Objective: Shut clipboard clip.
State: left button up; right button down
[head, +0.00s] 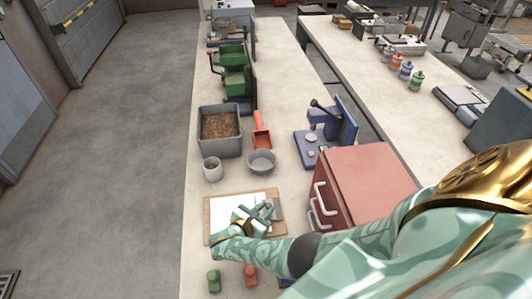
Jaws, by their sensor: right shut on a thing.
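A brown clipboard (208,230) with white paper on it lies on the near part of the long bench. Its grey clip (277,211) is at the board's right side, partly hidden by my gripper. My right gripper (267,206) is over the clipboard, its fingers pointing to the right and shut at the clip. The fingers hide the exact contact, and I cannot tell how far the clip is open. My left gripper is not in view.
A red drawer cabinet (372,172) with white handles stands right of the clipboard. Behind it are a grey bin of pellets (205,142), an orange scoop (261,138), a grey bowl (262,162), a cup (212,170) and a blue press (308,150). Green (214,281) and red (251,275) pieces lie in front.

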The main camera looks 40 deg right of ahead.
jog(key=shift+a+f+n+h+b, duration=0.15)
jog(key=shift+f+n+h+b, duration=0.2)
jog(key=shift+b, duration=0.25)
jog(key=shift+r, duration=0.1)
jog(key=c, duration=1.3)
grip_release()
